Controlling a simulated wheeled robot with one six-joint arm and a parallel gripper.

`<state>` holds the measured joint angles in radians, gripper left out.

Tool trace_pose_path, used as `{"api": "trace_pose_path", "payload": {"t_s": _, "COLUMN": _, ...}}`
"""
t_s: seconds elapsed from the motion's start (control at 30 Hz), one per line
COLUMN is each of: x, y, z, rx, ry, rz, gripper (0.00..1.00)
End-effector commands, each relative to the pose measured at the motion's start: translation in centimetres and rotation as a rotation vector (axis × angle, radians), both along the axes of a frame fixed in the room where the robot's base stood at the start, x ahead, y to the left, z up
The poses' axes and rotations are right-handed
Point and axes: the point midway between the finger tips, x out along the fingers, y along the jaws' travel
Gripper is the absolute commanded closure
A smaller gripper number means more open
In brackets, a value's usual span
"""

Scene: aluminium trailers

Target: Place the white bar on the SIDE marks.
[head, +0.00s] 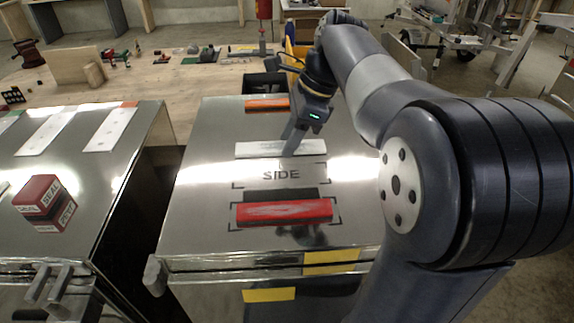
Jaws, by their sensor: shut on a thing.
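The white bar (258,149) is long and flat and lies crosswise over the shiny metal trailer top (190,215). My gripper (291,149) reaches down from behind and is shut on the bar right of its middle. The SIDE marks (281,174), dark lettering with corner brackets, show just in front of the bar. The bar is beyond the lettering, near the back edge of the bracketed area. I cannot tell whether the bar touches the metal or hovers just above it. The gripper fingers hide a small part of the bar.
A red bar (284,212) lies within the front brackets, and an orange bar (266,104) lies at the back. A second trailer at the left carries a red SEAL block (44,203) and white strips (110,130). A wooden table (150,85) with small items stands behind.

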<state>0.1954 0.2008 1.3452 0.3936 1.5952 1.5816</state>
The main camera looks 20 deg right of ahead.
Motion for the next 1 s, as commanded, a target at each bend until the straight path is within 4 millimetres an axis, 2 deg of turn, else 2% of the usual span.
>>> {"api": "trace_pose_path", "payload": {"t_s": 0.1, "x": 0.0, "y": 0.0, "z": -1.9, "rx": 0.001, "ry": 0.003, "rz": -0.001, "gripper": 0.90}}
{"api": "trace_pose_path", "payload": {"t_s": 0.47, "x": 0.0, "y": 0.0, "z": -6.0, "rx": -0.001, "ry": 0.002, "rz": -0.004, "gripper": 0.90}}
{"api": "trace_pose_path", "payload": {"t_s": 0.87, "x": 0.0, "y": 0.0, "z": -6.6, "rx": -0.001, "ry": 0.000, "rz": -0.004, "gripper": 0.90}}
{"api": "trace_pose_path", "payload": {"t_s": 0.9, "x": 0.0, "y": 0.0, "z": -6.6, "rx": -0.001, "ry": 0.000, "rz": -0.004, "gripper": 0.63}}
{"api": "trace_pose_path", "payload": {"t_s": 1.0, "x": 0.0, "y": 0.0, "z": -6.6, "rx": -0.001, "ry": 0.000, "rz": -0.004, "gripper": 0.55}}
